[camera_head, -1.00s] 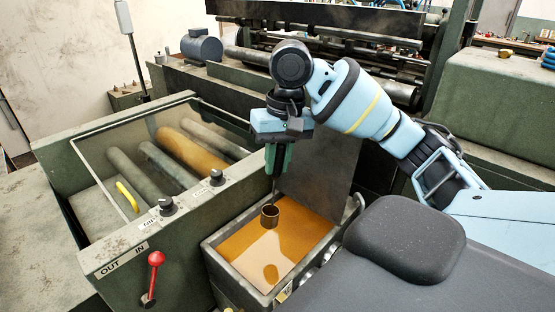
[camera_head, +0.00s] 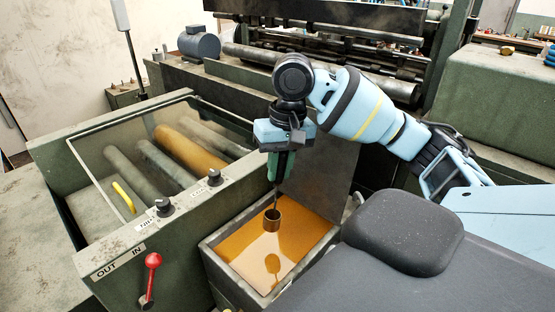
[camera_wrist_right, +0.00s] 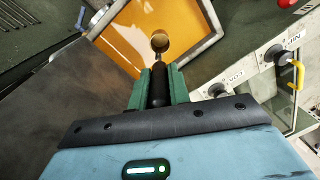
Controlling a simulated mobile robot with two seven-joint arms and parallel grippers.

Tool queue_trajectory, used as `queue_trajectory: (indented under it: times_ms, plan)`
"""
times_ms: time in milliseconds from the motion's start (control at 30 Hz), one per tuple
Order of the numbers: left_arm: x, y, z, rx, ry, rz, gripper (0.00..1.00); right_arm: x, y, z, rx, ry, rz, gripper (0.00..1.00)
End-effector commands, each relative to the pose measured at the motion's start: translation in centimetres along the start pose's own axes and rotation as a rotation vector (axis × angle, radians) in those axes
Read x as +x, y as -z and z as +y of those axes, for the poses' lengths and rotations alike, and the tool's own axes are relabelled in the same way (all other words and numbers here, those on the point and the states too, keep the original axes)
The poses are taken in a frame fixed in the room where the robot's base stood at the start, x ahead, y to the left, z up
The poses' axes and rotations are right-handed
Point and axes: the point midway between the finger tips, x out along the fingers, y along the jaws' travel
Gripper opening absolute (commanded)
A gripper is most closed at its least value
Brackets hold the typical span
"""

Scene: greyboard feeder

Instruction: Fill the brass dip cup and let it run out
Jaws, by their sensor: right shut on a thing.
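The brass dip cup (camera_head: 272,220) hangs upright on a thin rod over the amber liquid in the glue tray (camera_head: 329,244). In the head view its base shows just above the liquid or at its surface; I cannot tell which. A dark reflection lies below it. My right gripper (camera_head: 277,176) points down and is shut on the cup's dark handle. In the right wrist view the gripper (camera_wrist_right: 159,88) grips the handle, with the cup (camera_wrist_right: 160,42) beyond it over the amber liquid. I cannot see how full the cup is. My left gripper is not in view.
Left of the tray is a green roller housing with a clear cover and several rollers. Its front has two black knobs (camera_head: 164,207) and a red-knobbed lever (camera_head: 153,260). A dark upright plate (camera_head: 325,170) stands behind the tray.

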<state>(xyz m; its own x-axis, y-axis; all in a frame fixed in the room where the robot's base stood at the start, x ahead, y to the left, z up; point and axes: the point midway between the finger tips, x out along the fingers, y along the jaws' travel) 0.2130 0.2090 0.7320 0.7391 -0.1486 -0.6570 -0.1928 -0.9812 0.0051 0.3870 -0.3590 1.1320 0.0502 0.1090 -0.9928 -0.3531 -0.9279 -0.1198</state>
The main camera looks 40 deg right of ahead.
Motion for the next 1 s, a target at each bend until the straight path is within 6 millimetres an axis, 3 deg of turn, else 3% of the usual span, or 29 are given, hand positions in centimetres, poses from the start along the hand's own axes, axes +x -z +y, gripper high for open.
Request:
queue_trajectory:
  times_ms: [233, 1000]
  plan:
    - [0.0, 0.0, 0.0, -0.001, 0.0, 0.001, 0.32, 1.8, -0.1, 0.8, -0.001, -0.002, -0.002, 0.0]
    - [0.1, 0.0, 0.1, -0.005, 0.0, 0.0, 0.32, 7.8, -0.1, 0.7, 0.0, -0.001, -0.002, 0.0]
